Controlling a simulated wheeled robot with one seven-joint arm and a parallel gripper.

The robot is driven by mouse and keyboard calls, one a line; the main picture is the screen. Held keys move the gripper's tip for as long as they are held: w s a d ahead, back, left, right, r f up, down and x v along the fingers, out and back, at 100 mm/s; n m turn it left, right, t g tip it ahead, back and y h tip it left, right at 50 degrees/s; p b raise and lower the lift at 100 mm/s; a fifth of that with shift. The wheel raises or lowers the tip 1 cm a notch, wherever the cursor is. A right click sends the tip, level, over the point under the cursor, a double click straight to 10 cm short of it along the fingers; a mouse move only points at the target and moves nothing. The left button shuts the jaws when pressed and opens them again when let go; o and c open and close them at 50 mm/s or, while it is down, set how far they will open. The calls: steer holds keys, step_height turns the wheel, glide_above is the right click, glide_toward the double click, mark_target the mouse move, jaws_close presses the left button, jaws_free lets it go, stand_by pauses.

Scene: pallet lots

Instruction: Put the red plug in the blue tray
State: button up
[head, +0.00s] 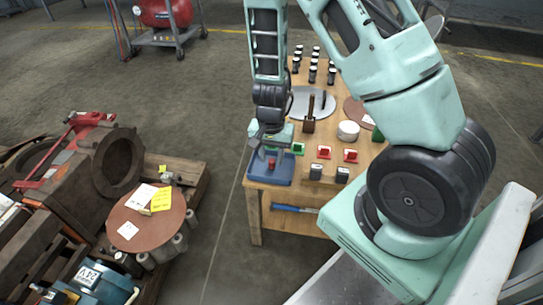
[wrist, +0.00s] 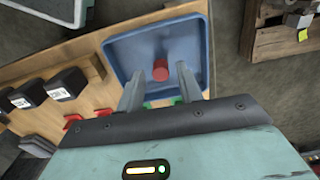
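The red plug (wrist: 160,70) is a small red cylinder. It shows within the walls of the blue tray (wrist: 199,50), near the middle; I cannot tell for sure whether it touches the floor. In the head view the plug (head: 271,164) also shows inside the blue tray (head: 284,180), which sits at the table's near left corner. My gripper (wrist: 159,72) is over the tray with its two fingers apart. The plug is in line with the gap between the fingertips, with clear space on both sides. In the head view my gripper (head: 270,146) is just above the plug.
Red pieces (head: 323,152) and a green piece (head: 298,148) are right of the tray on the wooden table (head: 254,205). Dark labelled blocks (head: 316,172) stand near its front edge. A brown block (head: 309,122) and white cylinder (head: 348,130) are farther back. A loaded pallet is at left.

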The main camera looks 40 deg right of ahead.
mark_target(271, 162)
step_height(271, 162, up, 11)
steer(key=p, duration=0.5)
steer(key=s+a+r+n+y, duration=0.1)
steer(key=s+a+r+n, duration=0.25)
steer(key=a, duration=0.45)
steer(key=s+a+r+n+y, duration=0.1)
steer(key=s+a+r+n, duration=0.1)
steer(key=a+r+n, duration=0.5)
steer(key=s+a+r+n, duration=0.3)
steer(key=s+a+n, duration=0.1)
steer(key=s, duration=0.2)
steer(key=s+a+r+n+h, duration=0.1)
steer(key=s+a+r+n, duration=0.1)
steer(key=s, duration=0.4)
steer(key=shift+s+a+r+n, duration=0.35)
steer(key=shift+a+r+n, duration=0.05)
steer(key=shift+a+n, duration=0.5)
